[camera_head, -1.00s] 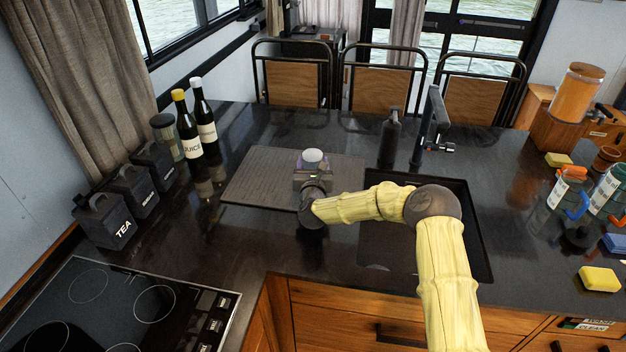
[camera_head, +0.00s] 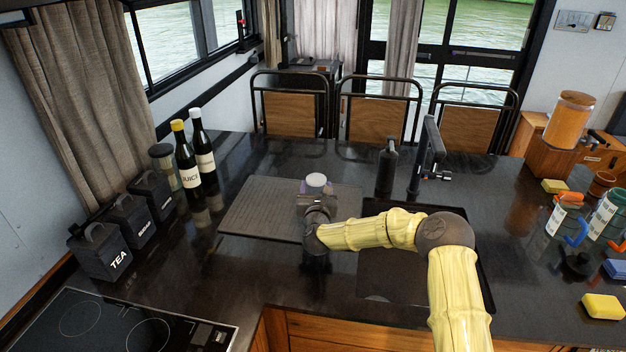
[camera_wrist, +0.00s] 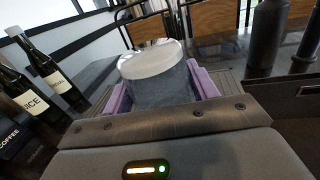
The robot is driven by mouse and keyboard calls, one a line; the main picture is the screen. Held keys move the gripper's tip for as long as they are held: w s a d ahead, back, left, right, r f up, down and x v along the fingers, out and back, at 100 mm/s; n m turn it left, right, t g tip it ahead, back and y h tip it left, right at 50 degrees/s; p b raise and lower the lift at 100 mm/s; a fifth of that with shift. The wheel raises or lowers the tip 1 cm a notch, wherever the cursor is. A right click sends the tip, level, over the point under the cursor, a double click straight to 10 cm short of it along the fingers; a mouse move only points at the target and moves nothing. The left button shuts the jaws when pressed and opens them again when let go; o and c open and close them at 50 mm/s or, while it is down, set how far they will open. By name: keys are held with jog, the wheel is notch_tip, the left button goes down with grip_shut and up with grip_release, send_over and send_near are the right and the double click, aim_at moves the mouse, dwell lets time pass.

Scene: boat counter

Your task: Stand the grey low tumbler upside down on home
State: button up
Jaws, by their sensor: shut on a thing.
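The grey low tumbler (camera_wrist: 158,85) is between the purple pads of my gripper (camera_wrist: 160,95) in the wrist view, and the gripper is shut on it. A pale round face of the tumbler is turned up; I cannot tell whether it is base or mouth. In the head view the tumbler (camera_head: 316,181) shows as a small pale disc above my gripper (camera_head: 316,193), over the dark ribbed mat (camera_head: 255,210). Its lower part is hidden by the gripper, so I cannot tell whether it touches the mat. No place marked "home" can be read.
Two bottles (camera_head: 186,160) and black canisters (camera_head: 100,248) stand left of the mat. A dark dispenser bottle (camera_head: 387,167) and the tap (camera_head: 428,150) stand right of it, behind the sink (camera_head: 474,255). The mat's left part is bare. A cooktop (camera_head: 110,325) lies front left.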

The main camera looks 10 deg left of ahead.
jog(key=shift+m+h, duration=0.4)
jog(key=shift+h, duration=0.3)
jog(key=d+f+p, duration=0.1)
jog(key=d, duration=0.2)
jog(key=d+f+p, duration=0.1)
jog(key=d+f, duration=0.1)
jog(key=d, duration=0.2)
jog(key=d+f+p, duration=0.1)
jog(key=d, duration=0.3)
jog(key=shift+s+f+p, duration=0.25)
jog(key=shift+p, duration=0.15)
jog(key=s+d+f+p, duration=0.3)
jog(key=s+d+p, duration=0.15)
jog(key=d, duration=0.55)
jog(key=s+d+r+m+h+p, duration=0.2)
jog(key=s+d+p, duration=0.5)
jog(key=s+d, duration=0.5)
jog(key=s+r+h, duration=0.1)
jog(key=s, duration=0.2)
jog(key=shift+d+r+t, duration=0.25)
jog(key=shift+d+t, duration=0.05)
jog(key=shift+s, duration=0.2)
jog(key=shift+w+a, duration=0.1)
